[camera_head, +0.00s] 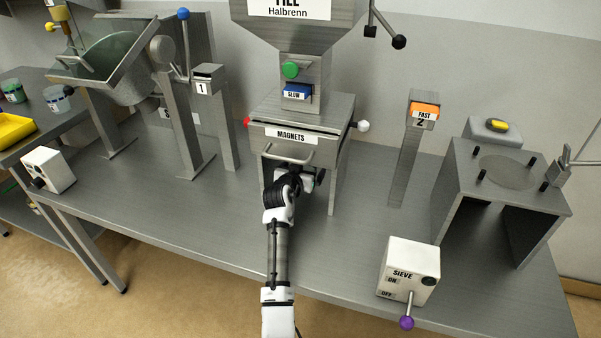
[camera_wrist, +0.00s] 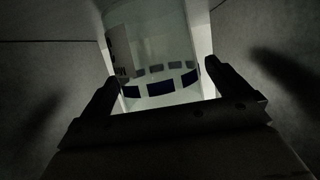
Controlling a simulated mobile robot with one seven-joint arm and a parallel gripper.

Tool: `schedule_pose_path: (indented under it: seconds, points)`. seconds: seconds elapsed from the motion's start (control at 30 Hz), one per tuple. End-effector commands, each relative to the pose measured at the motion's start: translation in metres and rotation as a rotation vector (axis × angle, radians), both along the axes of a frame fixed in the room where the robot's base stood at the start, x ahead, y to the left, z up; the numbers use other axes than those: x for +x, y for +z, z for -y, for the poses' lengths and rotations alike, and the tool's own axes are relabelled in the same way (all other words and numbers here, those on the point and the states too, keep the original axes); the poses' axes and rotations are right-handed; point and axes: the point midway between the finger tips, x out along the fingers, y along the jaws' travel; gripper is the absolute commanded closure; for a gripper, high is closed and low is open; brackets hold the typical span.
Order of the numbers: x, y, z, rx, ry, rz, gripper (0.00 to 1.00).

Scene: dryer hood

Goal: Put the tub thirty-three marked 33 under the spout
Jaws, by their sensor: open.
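My gripper (camera_wrist: 160,95) is open in the wrist view, with one finger on each side of a clear tub (camera_wrist: 160,72) that has a band of dark blue squares. Part of a dark mark shows at the tub's left side, but I cannot read a number. Whether the fingers touch the tub I cannot tell. In the head view my gripper (camera_head: 293,178) is under the hopper unit labelled MAGNETS (camera_head: 291,134), below its handle. A pale greenish bit of the tub (camera_head: 309,183) shows just right of my gripper. The spout itself is hidden from view.
A tub with a green band (camera_head: 13,91) and a tub with blue marks (camera_head: 57,99) stand on the left side table. The unit's legs are close to my arm. A SIEVE switch box (camera_head: 408,270) and a metal stand (camera_head: 505,180) are to the right.

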Motion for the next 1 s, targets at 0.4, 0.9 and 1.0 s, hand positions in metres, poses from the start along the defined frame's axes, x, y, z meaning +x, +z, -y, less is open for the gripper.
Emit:
schedule_pose_path:
  seconds: [0.4, 0.9, 1.0]
  points:
    - [-0.054, 0.015, -0.018, -0.001, 0.002, 0.002, 0.0]
    - [-0.123, 0.039, -0.041, 0.0, 0.002, 0.0, 0.0]
    - [-0.125, 0.04, -0.041, 0.0, 0.001, 0.0, 0.0]
